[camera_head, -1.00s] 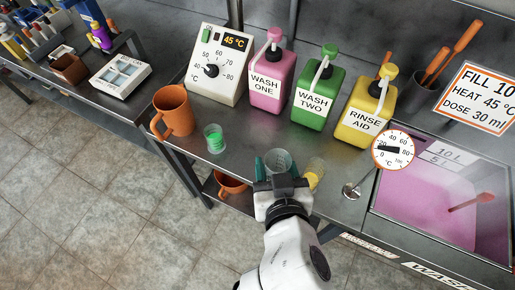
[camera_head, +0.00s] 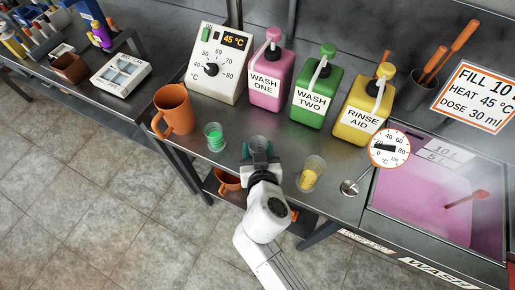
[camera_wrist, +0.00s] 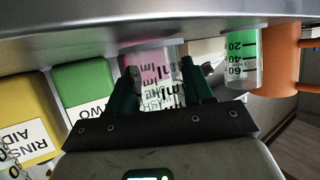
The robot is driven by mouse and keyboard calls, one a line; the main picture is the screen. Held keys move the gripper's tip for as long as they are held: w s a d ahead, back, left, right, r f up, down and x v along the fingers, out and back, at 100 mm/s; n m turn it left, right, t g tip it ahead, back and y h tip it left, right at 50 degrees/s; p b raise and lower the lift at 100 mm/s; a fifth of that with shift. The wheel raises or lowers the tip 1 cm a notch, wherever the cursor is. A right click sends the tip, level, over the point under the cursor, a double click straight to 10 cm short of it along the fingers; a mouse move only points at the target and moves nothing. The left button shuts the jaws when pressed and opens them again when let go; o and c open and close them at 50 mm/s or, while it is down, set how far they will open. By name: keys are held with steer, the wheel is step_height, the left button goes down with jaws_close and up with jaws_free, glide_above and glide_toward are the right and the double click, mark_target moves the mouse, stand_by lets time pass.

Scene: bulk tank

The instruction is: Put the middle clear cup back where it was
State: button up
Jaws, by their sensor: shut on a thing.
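The middle clear cup (camera_head: 260,144) is empty and see-through. It stands between the fingers of my gripper (camera_head: 260,157), which is shut on it, over the steel counter between the green-filled cup (camera_head: 214,136) and the yellow-filled cup (camera_head: 311,174). In the wrist view my gripper (camera_wrist: 163,82) has a finger on each side of the clear cup (camera_wrist: 168,92), whose dark ml marks show. The green-filled cup (camera_wrist: 242,58) is to its right there. I cannot tell whether the held cup's base touches the counter.
An orange mug (camera_head: 174,110) stands left of the green-filled cup. Pink (camera_head: 269,72), green (camera_head: 317,92) and yellow (camera_head: 363,108) pump bottles line the back. A round thermometer (camera_head: 389,149) stands by the pink-filled tank (camera_head: 432,200) at right. An orange container (camera_head: 228,182) sits below the counter edge.

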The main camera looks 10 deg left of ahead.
steer(key=shift+f, duration=0.3)
steer(key=o, duration=1.1)
steer(key=shift+c, duration=0.2)
steer(key=shift+r, duration=0.15)
steer(key=shift+r, duration=0.15)
steer(key=b+v, duration=0.2)
steer(key=v, duration=1)
